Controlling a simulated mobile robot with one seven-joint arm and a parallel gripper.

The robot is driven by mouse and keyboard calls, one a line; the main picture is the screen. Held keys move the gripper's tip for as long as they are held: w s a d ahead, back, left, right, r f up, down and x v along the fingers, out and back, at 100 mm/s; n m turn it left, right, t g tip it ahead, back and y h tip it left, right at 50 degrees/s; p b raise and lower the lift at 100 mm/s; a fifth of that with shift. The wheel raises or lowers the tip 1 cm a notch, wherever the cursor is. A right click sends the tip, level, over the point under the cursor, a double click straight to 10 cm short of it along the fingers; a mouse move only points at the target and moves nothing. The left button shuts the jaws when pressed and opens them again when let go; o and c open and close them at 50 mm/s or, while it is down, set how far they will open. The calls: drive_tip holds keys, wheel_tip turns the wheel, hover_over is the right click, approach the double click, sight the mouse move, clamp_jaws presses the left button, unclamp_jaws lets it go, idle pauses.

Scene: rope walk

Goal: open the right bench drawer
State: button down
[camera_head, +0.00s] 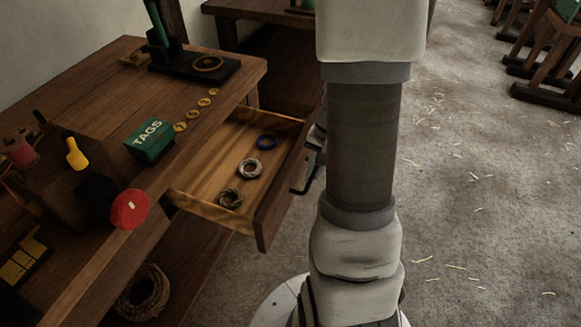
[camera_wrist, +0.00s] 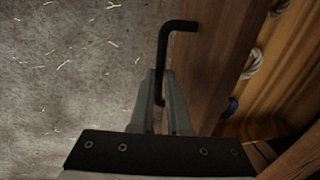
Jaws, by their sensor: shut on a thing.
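The right bench drawer (camera_head: 278,203) is pulled out from the wooden bench (camera_head: 222,88), and its inside shows. Small coils lie in it: a blue one (camera_head: 267,142), a grey one (camera_head: 250,168) and a brown one (camera_head: 229,197). A dark bar handle (camera_wrist: 164,50) stands off the drawer front; it also shows in the head view (camera_head: 306,188). In the wrist view my gripper (camera_wrist: 160,88) is shut on the handle, with the drawer front (camera_wrist: 215,60) just to the right. In the head view my arm hides most of the gripper.
On the bench top are a green TAGS box (camera_head: 150,139), several brass discs (camera_head: 192,114), a red round-ended thing (camera_head: 130,208) and a yellow-handled tool (camera_head: 76,154). A rope coil (camera_head: 143,291) lies below. The straw-strewn floor (camera_head: 470,200) at right is open; wooden stands (camera_head: 545,70) are at the back.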

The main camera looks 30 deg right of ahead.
drive_tip(key=shift+s+d+b, duration=0.25)
drive_tip(key=shift+s+d, duration=0.4)
drive_tip(key=shift+s, duration=0.25)
drive_tip(key=shift+s+d+b, duration=0.25)
drive_tip(key=shift+s+d, duration=0.4)
drive_tip(key=shift+s, duration=0.25)
drive_tip(key=c, duration=0.9)
unclamp_jaws()
drive_tip(key=r+p, duration=0.2)
drive_tip(key=r, duration=0.3)
drive_tip(key=s+d+r+p, duration=0.1)
drive_tip(key=r+p, duration=0.1)
drive_tip(key=r, duration=0.4)
drive_tip(key=s+d+r+p, duration=0.1)
drive_tip(key=r+p, duration=0.1)
drive_tip(key=r, duration=0.4)
drive_tip(key=shift+s+r, duration=0.1)
drive_tip(key=shift+s, duration=0.15)
